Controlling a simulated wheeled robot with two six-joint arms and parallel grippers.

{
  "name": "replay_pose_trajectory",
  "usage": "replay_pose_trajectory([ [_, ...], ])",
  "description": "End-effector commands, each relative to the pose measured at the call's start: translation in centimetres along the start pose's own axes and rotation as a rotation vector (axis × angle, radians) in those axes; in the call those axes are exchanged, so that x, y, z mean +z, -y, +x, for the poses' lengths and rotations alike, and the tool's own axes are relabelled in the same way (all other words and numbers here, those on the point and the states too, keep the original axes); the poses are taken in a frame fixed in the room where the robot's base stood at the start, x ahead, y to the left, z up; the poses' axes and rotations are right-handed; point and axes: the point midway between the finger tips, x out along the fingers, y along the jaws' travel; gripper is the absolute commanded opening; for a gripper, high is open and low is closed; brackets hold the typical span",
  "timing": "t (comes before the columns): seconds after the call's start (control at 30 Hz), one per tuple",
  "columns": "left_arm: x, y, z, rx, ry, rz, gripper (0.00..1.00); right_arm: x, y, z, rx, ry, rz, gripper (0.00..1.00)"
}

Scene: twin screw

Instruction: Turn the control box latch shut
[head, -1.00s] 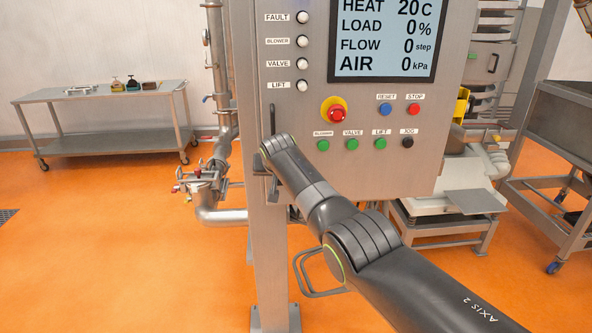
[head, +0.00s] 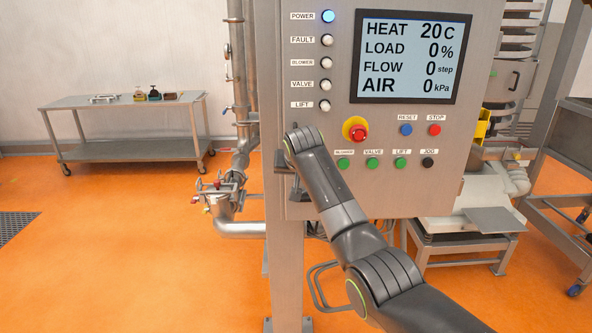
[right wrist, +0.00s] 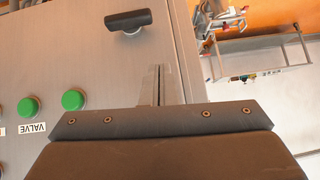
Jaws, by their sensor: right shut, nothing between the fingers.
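The control box latch (right wrist: 128,20) is a black bar on a metal pivot on the box face near its side edge. In the right wrist view it lies roughly across the picture, square to that edge. In the head view a dark bar (head: 299,193) low on the box near its left edge seems to be the latch, partly behind my arm. My right gripper (right wrist: 158,72) is shut and empty, its fingers apart from the latch in the picture. Contact with the box face cannot be told. My left gripper is not in view.
The control box (head: 470,60) carries a screen, a red emergency button (head: 357,131) and green buttons (right wrist: 73,100) close to my right gripper. Pipes (head: 240,150) stand left of its post. A steel table (head: 70,105) stands at the back left. Orange floor is open at left.

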Motion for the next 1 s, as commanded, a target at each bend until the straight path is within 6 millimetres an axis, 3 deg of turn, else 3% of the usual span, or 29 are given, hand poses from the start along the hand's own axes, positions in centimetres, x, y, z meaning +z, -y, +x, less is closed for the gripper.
replay_pose_trajectory([
  [0.3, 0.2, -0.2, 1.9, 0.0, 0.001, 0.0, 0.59, 0.1, 0.3, -3.7, -0.001, -0.003, -0.001, 0.0],
  [0.5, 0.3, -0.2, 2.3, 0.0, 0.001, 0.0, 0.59, 0.1, 0.3, -5.1, 0.0, 0.0, -0.001, 0.0],
  [0.87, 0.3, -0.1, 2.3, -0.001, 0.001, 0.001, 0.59, 0.0, 0.3, -5.4, 0.0, 0.0, -0.001, 0.0],
  [1.0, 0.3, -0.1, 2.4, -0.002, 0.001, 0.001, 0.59, 1.4, -0.5, -3.6, 0.004, 0.018, 0.001, 0.0],
])
